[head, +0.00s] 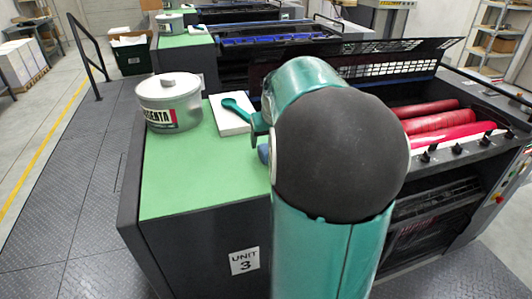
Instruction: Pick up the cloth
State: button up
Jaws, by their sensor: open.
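No cloth shows clearly in the head view. A small bluish patch (263,153) peeks out at the left edge of my arm, on or just above the green top; I cannot tell whether it is the cloth. My arm's dark rounded joint and teal links fill the middle of the view and hide the right part of the green top. My gripper's fingers do not show; they are hidden behind my arm or out of frame.
A tin (169,102) of ink stands on the green top (190,185) of unit 3. A teal spatula (237,109) lies on a white pad (229,122). Red rollers (440,123) lie at right. A railing (90,55) borders the dark walkway (75,190), which looks clear.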

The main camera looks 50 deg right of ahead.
jog(key=shift+d+x, duration=0.1)
jog(key=shift+x, duration=1.35)
jog(key=shift+d+x, duration=0.15)
jog(key=shift+x, duration=1.35)
jog(key=shift+w+r, duration=0.1)
jog(key=shift+r, duration=0.05)
jog(key=c, duration=1.1)
